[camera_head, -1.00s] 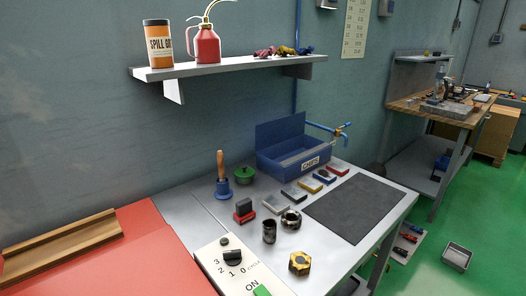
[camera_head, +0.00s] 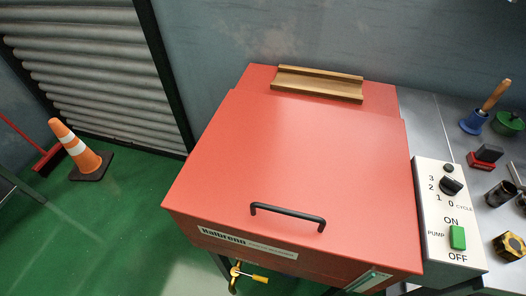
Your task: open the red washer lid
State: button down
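The red washer lid (camera_head: 300,150) fills the middle of the head view and lies closed on the washer. A black bar handle (camera_head: 288,215) is fixed near its front edge. A white label strip (camera_head: 247,243) is on the front face below the handle. A control panel (camera_head: 445,215) with a black dial (camera_head: 451,186) and a green pump switch (camera_head: 457,237) stands just right of the lid. My gripper is not in view.
A yellow-handled valve (camera_head: 245,275) is below the front. An orange cone (camera_head: 77,148) and a broom (camera_head: 48,158) stand left on open green floor. A steel bench (camera_head: 430,115) with tools is right.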

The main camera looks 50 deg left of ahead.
aim_at(332, 180)
jog(key=u, duration=1.8)
jog(key=k, duration=0.5)
jog(key=z, duration=0.6)
jog(key=i, duration=0.15)
jog(key=u, duration=0.1)
